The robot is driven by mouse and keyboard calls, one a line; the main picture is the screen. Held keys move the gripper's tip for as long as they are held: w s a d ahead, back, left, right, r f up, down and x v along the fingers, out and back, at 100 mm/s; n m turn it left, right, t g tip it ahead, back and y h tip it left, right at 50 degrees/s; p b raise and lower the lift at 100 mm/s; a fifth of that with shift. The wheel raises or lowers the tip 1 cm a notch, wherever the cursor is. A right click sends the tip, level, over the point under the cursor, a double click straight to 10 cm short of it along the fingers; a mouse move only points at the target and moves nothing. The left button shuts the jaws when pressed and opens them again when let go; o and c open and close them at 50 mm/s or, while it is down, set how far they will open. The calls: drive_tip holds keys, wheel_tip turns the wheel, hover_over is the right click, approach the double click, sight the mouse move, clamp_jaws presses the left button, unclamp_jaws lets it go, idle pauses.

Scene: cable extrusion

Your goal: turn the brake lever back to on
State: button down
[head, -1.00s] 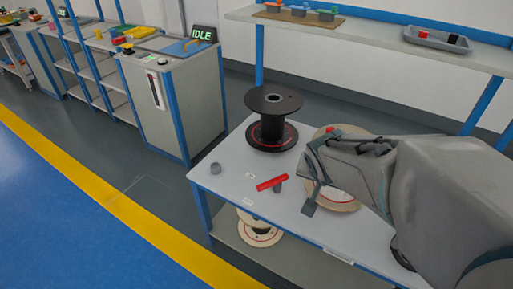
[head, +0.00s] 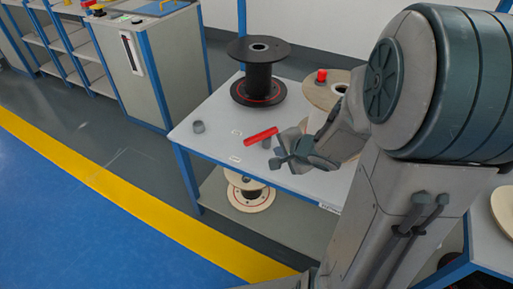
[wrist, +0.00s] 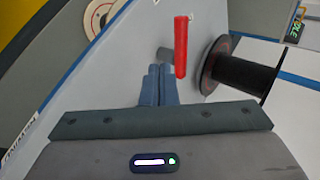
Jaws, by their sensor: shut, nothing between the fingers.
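The brake lever (head: 261,137) is a red bar on a short grey post (head: 267,143) standing on the white table. In the wrist view the red lever (wrist: 181,45) points away from me, just right of my fingertips, with part of its grey post (wrist: 165,55) beyond them. My gripper (head: 279,162) is shut and empty, its two fingers (wrist: 158,72) pressed side by side. The fingertips are close to the post and the lever's near end. Whether they touch either is not clear.
A black spool (head: 257,75) with a red ring stands behind the lever. A tan spool (head: 324,94) with a red knob (head: 321,75) is behind my wrist. Another spool (head: 250,190) lies on the lower shelf.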

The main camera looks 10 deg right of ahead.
drive_tip(key=shift+a+f, duration=0.2)
idle(0.3)
drive_tip(key=b+x, duration=0.5)
drive_tip(key=x, duration=0.5)
drive_tip(key=shift+s+f, duration=0.15)
drive_tip(key=shift+s, duration=0.05)
drive_tip(key=w, duration=0.1)
drive_tip(key=w+a+b, duration=0.1)
drive_tip(key=w, duration=0.1)
drive_tip(key=shift+a, duration=0.15)
drive_tip(key=shift+w+a, duration=0.15)
drive_tip(key=shift+w, duration=0.3)
